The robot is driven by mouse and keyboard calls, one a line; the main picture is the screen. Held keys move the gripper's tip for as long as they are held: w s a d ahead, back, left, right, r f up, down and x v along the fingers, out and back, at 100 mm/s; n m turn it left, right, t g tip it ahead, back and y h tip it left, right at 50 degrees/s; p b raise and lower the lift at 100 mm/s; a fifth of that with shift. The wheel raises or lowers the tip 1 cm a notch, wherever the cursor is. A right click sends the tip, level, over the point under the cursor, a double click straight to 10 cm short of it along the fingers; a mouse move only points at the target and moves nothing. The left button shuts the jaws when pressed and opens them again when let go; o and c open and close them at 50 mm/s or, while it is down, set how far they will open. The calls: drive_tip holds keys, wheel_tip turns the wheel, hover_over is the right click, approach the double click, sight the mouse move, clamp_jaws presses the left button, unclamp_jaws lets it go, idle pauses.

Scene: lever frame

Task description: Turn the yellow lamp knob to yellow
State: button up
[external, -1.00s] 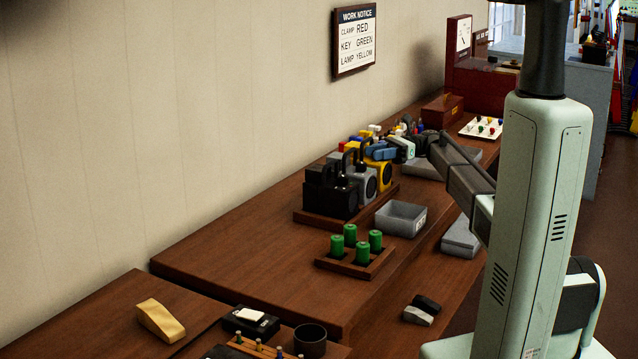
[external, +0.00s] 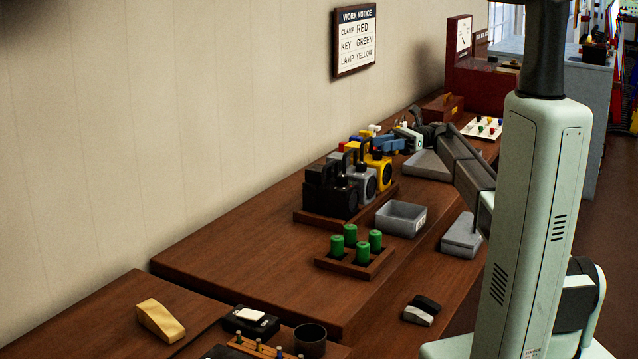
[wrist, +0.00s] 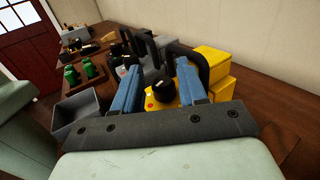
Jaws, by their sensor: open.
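The yellow lamp (external: 378,172) stands at the right end of a row of lamps, beside a grey and a black one. In the wrist view the yellow lamp (wrist: 165,102) shows its black knob (wrist: 162,86) on top, with a red dot on the yellow face near it. My gripper (wrist: 158,66) has its two blue fingers apart, one on each side of the knob in this view. I cannot tell whether they touch it. In the external view my gripper (external: 389,144) is above and just behind the yellow lamp, and the knob is hard to make out.
The work notice (external: 355,40) on the wall reads "LAMP YELLOW". A grey bin (external: 401,219) and a wooden rack with green cylinders (external: 357,267) stand in front of the lamps.

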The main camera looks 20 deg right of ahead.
drive_tip(key=shift+r, duration=2.35)
drive_tip(key=s+a+r+n+h, duration=0.1)
drive_tip(key=s+a+r+h, duration=0.15)
drive_tip(key=r, duration=0.45)
drive_tip(key=s+a+r+n+h, duration=0.1)
drive_tip(key=s+a+r, duration=0.1)
drive_tip(key=a+r, duration=0.3)
drive_tip(key=m+t+h, duration=0.5)
drive_tip(key=m+h, duration=0.2)
drive_tip(key=h, duration=0.3)
hover_over(385, 158)
drive_tip(key=s+d, duration=0.2)
drive_tip(key=d, duration=0.1)
wheel_tip(385, 158, down, 5)
drive_tip(key=x, duration=1.3)
drive_tip(key=shift+w+a, duration=0.2)
drive_tip(key=shift+a, duration=0.05)
drive_tip(key=c, duration=0.8)
